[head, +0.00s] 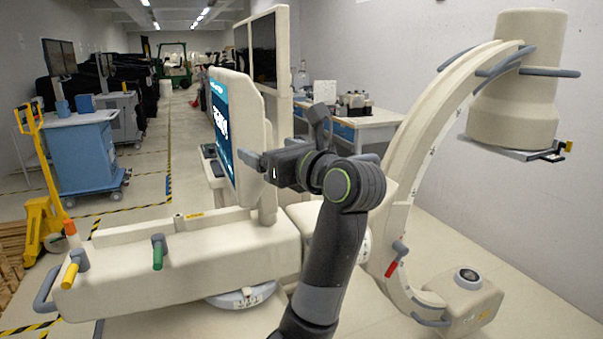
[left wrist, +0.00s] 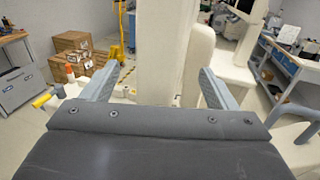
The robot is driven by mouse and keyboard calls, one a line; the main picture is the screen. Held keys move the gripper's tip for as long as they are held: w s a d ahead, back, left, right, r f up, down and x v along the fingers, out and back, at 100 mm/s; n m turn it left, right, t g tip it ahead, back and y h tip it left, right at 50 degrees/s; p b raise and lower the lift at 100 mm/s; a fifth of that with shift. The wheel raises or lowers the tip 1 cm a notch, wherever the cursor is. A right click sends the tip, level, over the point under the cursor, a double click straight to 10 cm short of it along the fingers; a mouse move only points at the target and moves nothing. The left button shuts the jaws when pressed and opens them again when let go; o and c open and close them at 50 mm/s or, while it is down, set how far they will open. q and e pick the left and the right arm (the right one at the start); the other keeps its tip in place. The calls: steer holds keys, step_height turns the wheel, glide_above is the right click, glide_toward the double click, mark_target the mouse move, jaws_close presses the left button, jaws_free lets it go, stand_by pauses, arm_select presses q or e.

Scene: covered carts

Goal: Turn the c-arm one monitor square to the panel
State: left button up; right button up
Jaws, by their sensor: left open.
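The C-arm monitor (head: 250,125) is a cream slab with a lit blue screen, seen at a steep slant with the screen facing left. It stands on a post on the long cream C-arm base (head: 185,255). My left gripper (head: 250,160) is open at the monitor's right-hand side in the head view. In the left wrist view the open fingers (left wrist: 160,84) are on either side of an upright cream slab (left wrist: 160,50), apparently the monitor's edge. A gap shows beside each finger; contact cannot be told. Which surface is the panel is not clear. My right gripper is not in view.
The large cream C-shaped arm (head: 415,135) with its cylindrical head (head: 513,90) rises on the right. Taller dark screens (head: 264,50) stand behind the monitor. A blue cart (head: 82,155) and a yellow pallet truck (head: 42,190) are at left. A side table (head: 365,118) stands behind.

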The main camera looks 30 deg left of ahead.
arm_select(q)
steer(key=b+v, duration=0.2)
steer(key=v, duration=0.6)
steer(key=shift+s+d+b, duration=0.15)
steer(key=shift+d+b, duration=0.1)
steer(key=shift+b, duration=0.05)
